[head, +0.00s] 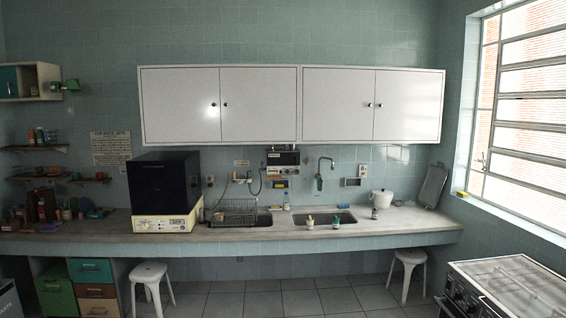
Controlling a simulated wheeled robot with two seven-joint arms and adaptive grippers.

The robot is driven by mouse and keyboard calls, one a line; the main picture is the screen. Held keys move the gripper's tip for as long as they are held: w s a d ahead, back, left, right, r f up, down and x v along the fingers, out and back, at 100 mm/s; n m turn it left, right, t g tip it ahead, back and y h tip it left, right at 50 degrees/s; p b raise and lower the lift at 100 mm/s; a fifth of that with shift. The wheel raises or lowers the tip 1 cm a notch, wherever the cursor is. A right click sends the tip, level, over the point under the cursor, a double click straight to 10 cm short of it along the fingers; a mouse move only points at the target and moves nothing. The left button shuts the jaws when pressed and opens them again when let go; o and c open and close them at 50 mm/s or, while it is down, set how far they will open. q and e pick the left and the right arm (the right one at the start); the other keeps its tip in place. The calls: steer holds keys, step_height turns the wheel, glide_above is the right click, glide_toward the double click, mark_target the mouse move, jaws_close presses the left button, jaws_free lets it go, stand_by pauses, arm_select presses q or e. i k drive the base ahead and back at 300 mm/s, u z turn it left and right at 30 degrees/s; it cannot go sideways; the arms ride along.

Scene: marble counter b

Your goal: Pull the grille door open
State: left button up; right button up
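I cannot make out a grille door for certain in the head view. A stove-like appliance (512,284) stands at the lower right, cut off by the frame edge. Its pale top has thin dark lines, and its dark front (458,298) carries knobs and what looks like a handle. Whether any door on it is open or shut cannot be told from this angle. Neither of my grippers is in view.
A long marble counter (420,222) runs along the tiled wall, with a black-and-cream machine (163,190), a dish rack (234,212) and sinks. White cabinets (220,105) hang above, closed. Two white stools (152,280) (408,262) stand below. Tiled floor (290,302) between them is clear.

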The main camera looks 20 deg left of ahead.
mark_target(274, 158)
steer(key=u, duration=0.2)
steer(key=i, duration=0.8)
steer(key=u, duration=0.75)
steer(key=i, duration=3.85)
steer(key=z, duration=0.25)
